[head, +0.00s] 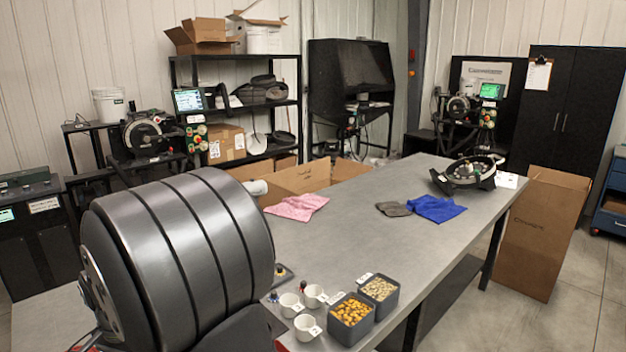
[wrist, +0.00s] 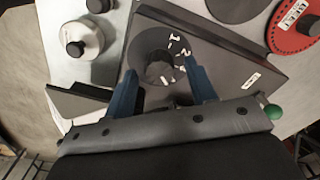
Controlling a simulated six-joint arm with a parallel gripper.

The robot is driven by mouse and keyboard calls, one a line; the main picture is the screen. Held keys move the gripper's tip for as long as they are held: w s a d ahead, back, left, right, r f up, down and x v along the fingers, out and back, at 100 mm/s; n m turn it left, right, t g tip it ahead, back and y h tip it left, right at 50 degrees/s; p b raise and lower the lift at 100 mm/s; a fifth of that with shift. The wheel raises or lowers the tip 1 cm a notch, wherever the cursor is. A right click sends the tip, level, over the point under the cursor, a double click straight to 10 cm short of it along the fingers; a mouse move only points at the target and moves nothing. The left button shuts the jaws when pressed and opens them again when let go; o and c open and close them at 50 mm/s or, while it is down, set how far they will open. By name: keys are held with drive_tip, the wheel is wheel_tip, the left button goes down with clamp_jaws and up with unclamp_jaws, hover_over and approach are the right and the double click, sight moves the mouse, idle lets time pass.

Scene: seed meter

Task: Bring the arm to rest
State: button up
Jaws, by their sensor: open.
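My gripper (wrist: 155,68) shows in the wrist view with its two blue fingers spread apart and nothing held between them. Beyond the fingers is a dark block (wrist: 215,50) with a round recess (wrist: 160,55). A dark round piece and several small white bits show in the recess. Whether the fingers touch the block cannot be told. My gripper cannot be made out in the head view.
The grey bench (head: 350,235) holds white cups (head: 306,327), a bin of yellow seeds (head: 351,313), a bin of pale seeds (head: 379,290), cloths (head: 437,208) and a round dark device (head: 467,174). A red disc (wrist: 295,25) and white knobbed part (wrist: 78,40) flank the block.

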drive_tip(key=n, duration=0.7)
drive_tip(key=shift+n, duration=0.4)
drive_tip(key=n, duration=0.4)
drive_tip(key=shift+n, duration=2.1)
drive_tip(key=m, duration=0.4)
drive_tip(key=shift+m, duration=0.3)
drive_tip(key=m, duration=0.4)
drive_tip(key=shift+m, duration=0.5)
